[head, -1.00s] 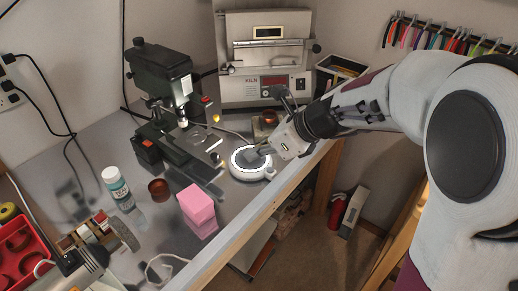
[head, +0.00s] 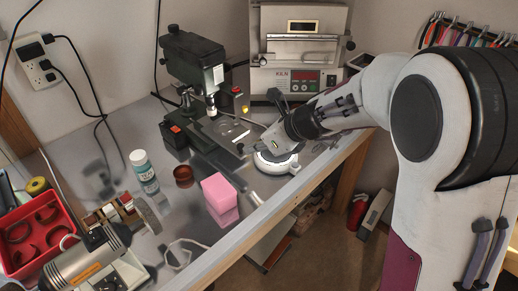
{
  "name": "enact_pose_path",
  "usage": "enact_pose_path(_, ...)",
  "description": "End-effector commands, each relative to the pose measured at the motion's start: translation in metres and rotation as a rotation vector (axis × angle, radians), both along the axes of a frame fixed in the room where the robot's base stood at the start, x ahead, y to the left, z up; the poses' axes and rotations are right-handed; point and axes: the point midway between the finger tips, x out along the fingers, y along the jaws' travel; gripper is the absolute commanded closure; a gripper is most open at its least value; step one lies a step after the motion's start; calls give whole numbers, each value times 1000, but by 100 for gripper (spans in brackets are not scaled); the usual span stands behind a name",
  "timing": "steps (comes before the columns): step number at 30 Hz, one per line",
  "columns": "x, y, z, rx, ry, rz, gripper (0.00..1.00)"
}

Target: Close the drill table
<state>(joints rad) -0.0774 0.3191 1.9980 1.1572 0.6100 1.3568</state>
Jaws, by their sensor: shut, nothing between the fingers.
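The dark drill press (head: 193,62) stands on the workbench left of the kiln. Its flat grey drill table (head: 232,131) with slots sticks out to the right, below the drill head. My gripper (head: 252,143) is shut and empty. It reaches in from the right, its fingertips close to the right end of the drill table. I cannot tell whether they touch it. The fingertips are small and partly hidden by the gripper body.
A round white device (head: 275,163) sits under my gripper near the bench edge. Pink blocks (head: 220,194), a brown cup (head: 183,176) and a bottle (head: 143,170) stand in front of the press. The kiln (head: 300,48) stands behind. A red tray (head: 40,232) is at left.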

Motion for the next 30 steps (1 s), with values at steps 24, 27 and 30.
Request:
enact_pose_path(24, 31, 31, 0, -1, -1, 1, 100)
enact_pose_path(27, 39, 38, -1, -2, -1, 1, 100)
enact_pose_path(30, 43, 43, 0, 0, -1, 1, 100)
